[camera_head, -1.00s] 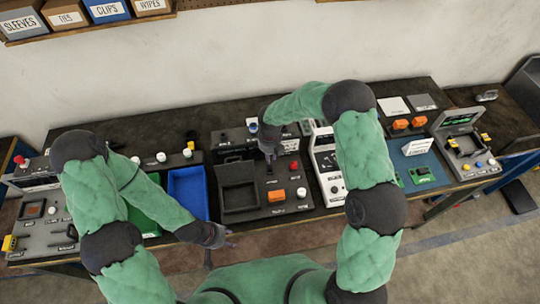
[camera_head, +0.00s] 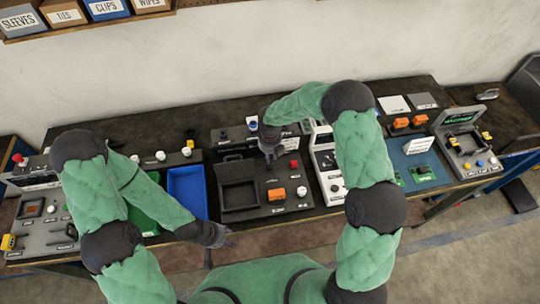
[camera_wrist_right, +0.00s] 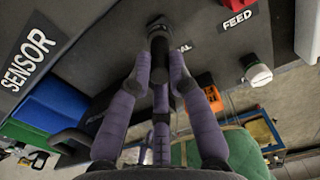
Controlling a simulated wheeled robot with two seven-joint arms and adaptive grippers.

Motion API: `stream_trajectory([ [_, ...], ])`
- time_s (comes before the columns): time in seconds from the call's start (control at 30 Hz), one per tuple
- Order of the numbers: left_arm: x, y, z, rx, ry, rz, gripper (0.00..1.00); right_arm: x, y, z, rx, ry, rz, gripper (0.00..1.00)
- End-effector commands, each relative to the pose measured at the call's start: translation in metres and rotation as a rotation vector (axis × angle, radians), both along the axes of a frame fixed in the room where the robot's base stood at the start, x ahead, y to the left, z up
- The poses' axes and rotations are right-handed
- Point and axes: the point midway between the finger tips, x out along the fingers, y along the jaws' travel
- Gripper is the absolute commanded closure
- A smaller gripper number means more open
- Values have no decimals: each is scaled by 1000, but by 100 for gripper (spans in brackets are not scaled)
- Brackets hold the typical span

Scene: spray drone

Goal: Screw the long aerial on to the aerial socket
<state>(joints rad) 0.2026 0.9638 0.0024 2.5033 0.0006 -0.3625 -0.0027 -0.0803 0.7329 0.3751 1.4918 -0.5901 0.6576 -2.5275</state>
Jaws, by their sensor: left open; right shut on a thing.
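My right gripper (camera_head: 270,158) is over the back part of the dark panel in the middle of the bench. In the right wrist view its purple fingers (camera_wrist_right: 160,78) are shut on a dark, rod-like piece, the long aerial (camera_wrist_right: 160,60). The aerial's end meets or lies just in front of a black round fitting on the panel, the aerial socket (camera_wrist_right: 158,24). A label beside it is partly hidden and ends in "AL". I cannot tell whether the thread is engaged. My left gripper (camera_head: 216,246) is open and empty near the bench's front edge.
A white-topped knob (camera_wrist_right: 257,74) stands by the FEED label. An orange block (camera_head: 277,195), a red knob (camera_head: 294,164) and an open dark case (camera_head: 238,190) are on the same panel. A blue tray (camera_head: 188,190) lies to the left, a white meter (camera_head: 327,165) to the right.

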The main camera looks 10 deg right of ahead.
Motion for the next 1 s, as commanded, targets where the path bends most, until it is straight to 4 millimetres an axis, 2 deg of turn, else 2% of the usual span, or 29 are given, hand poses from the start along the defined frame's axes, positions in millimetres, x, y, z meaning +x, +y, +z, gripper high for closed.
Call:
stream_trajectory([
  [0.3,0,0,-5,0,0,0,53,0,0,-8,0,0,0,100],
  [0.33,0,0,-5,0,0,0,53,0,0,-8,0,0,0,78],
  [0.4,0,0,-4,0,0,0,53,0,0,-7,0,0,0,58],
  [0.43,0,0,-4,0,0,0,53,0,0,-7,0,0,0,53],
  [0.8,0,0,-4,0,0,0,53,0,0,-4,0,0,-1,53],
  [1.0,0,0,-4,0,0,0,53,1,0,20,0,-4,-1,53],
])
